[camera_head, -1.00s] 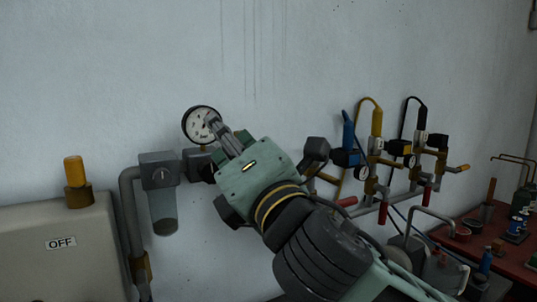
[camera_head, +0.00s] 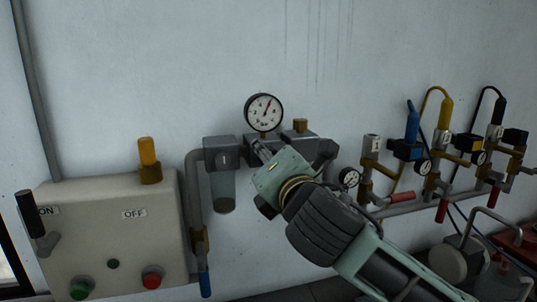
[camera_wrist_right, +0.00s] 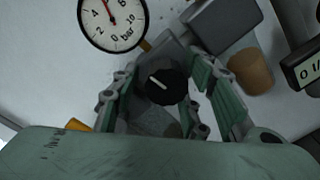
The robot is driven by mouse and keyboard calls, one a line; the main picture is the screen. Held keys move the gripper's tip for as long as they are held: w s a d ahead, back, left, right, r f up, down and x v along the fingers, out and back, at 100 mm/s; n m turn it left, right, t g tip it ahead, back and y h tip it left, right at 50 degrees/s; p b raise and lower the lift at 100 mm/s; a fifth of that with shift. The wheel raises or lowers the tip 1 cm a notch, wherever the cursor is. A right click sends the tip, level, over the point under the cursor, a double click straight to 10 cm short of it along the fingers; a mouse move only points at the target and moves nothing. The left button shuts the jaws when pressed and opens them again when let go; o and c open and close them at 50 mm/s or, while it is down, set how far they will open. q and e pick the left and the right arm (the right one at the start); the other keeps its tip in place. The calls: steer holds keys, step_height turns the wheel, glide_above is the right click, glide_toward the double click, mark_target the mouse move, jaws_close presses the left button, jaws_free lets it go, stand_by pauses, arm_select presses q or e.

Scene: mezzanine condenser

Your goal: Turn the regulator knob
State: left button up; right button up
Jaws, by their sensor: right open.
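The regulator knob (camera_wrist_right: 166,86) is round and black with a white pointer line, seen face-on in the right wrist view. My right gripper (camera_wrist_right: 163,80) is open, with one green finger on each side of the knob. A gap shows on both sides, and I cannot tell whether any part touches. In the head view my right gripper (camera_head: 262,152) reaches the grey regulator body below the pressure gauge (camera_head: 263,112) and hides the knob. The gauge's red needle also shows in the wrist view (camera_wrist_right: 112,18). My left gripper is in neither view.
A filter bowl (camera_head: 222,188) hangs just left of my gripper. A beige ON/OFF box (camera_head: 100,235) with a lever and buttons stands further left. Valves and a small gauge (camera_head: 349,178) on pipes lie to the right. The wall above is clear.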

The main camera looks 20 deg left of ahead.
steer(key=c, duration=1)
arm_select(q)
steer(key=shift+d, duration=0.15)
arm_select(e)
steer(key=shift+r+m, duration=0.2)
steer(key=shift+m, duration=0.4)
steer(key=o, duration=1)
steer(key=shift+s+f, duration=0.1)
steer(key=v, duration=1.2)
